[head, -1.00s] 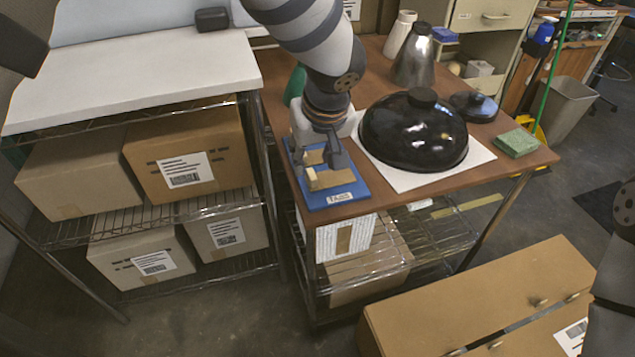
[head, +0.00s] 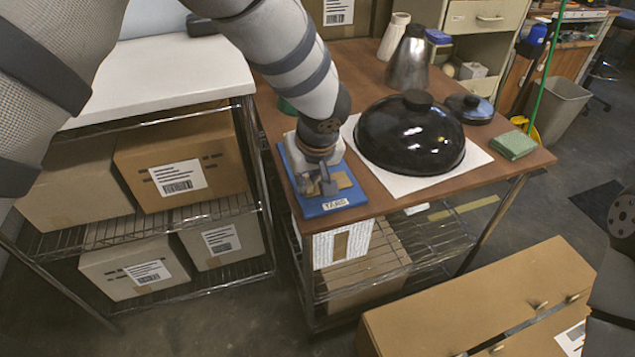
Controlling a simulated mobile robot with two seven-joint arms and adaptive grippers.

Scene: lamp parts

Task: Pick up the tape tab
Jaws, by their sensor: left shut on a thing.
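A blue tray (head: 341,208) with a white label lies at the front left corner of the brown table. A flat tan piece (head: 343,180) shows in it, just right of my gripper's fingers. My left gripper (head: 328,188) points down over the tray with its fingers close together. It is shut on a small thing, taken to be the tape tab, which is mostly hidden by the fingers. I cannot tell whether it touches the tray. My right gripper is out of view; only part of my right arm shows at the right edge.
A black dome (head: 410,135) sits on a white sheet right of the tray. A steel flask (head: 408,60), a dark round lid (head: 469,108) and a green sponge (head: 512,145) stand around it. A white-topped shelf (head: 165,75) with boxes is at the left.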

